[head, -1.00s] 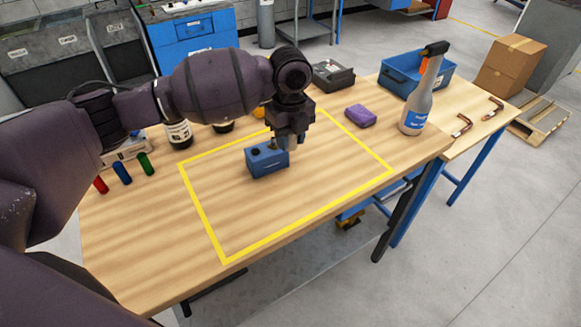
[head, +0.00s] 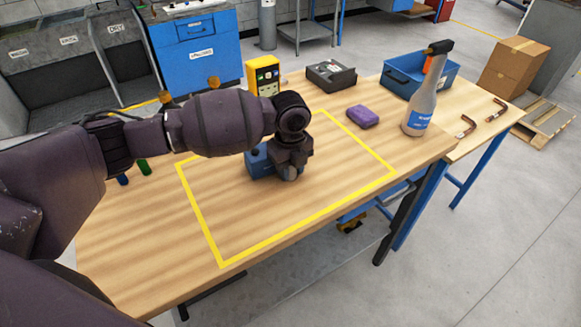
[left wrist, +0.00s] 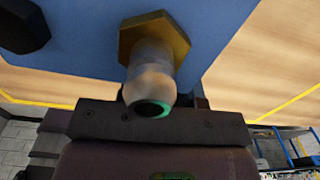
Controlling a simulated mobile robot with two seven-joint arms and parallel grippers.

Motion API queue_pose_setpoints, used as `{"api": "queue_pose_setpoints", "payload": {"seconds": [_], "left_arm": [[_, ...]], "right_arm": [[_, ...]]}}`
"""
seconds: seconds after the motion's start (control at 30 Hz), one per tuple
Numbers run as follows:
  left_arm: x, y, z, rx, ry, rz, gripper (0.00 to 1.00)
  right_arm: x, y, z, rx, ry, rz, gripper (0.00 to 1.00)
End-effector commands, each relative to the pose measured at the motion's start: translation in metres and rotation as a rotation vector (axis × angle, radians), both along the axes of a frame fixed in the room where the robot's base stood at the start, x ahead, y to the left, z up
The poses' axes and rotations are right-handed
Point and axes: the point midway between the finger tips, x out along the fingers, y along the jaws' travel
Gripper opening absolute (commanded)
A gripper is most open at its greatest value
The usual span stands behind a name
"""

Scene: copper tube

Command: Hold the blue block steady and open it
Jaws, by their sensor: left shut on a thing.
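The blue block (head: 257,163) sits on the wooden table inside the yellow taped outline (head: 205,225). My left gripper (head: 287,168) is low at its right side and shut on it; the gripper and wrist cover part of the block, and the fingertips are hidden. In the left wrist view the blue block (left wrist: 85,30) fills the top. A brass hex fitting (left wrist: 155,36) stands on it with a pale, rounded end with a green-rimmed dark opening. A black knob (left wrist: 22,25) is at the upper left. My right gripper is not in view.
A purple sponge-like block (head: 362,117), a spray bottle (head: 420,105) and a blue bin (head: 440,75) stand to the right. A yellow device (head: 263,77) and a dark case (head: 331,76) are behind. Green (head: 144,167) and blue cylinders lie left. The front of the outline is clear.

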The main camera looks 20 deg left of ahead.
Motion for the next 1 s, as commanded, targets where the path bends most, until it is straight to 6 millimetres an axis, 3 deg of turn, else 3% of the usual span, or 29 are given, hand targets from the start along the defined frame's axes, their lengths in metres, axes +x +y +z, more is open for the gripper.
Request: {"api": "queue_pose_setpoints", "payload": {"seconds": [0.2, 0.23, 0.4, 0.77, 1.0], "left_arm": [[0.000, 0.000, -0.002, 0.000, 0.000, 0.000, 0.03], [0.000, 0.000, -0.002, 0.000, 0.000, 0.000, 0.35], [0.000, 0.000, -0.002, 0.000, 0.000, 0.000, 0.57], [0.000, 0.000, 0.005, 0.000, -0.002, 0.001, 0.57], [0.001, 0.000, 0.045, -0.001, -0.008, 0.001, 0.57]], "right_arm": [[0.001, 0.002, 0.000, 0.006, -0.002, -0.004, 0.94], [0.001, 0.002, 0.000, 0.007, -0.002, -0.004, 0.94], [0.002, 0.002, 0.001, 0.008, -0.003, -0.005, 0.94], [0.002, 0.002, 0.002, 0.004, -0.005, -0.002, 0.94], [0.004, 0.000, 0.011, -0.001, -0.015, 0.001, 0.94]]}}
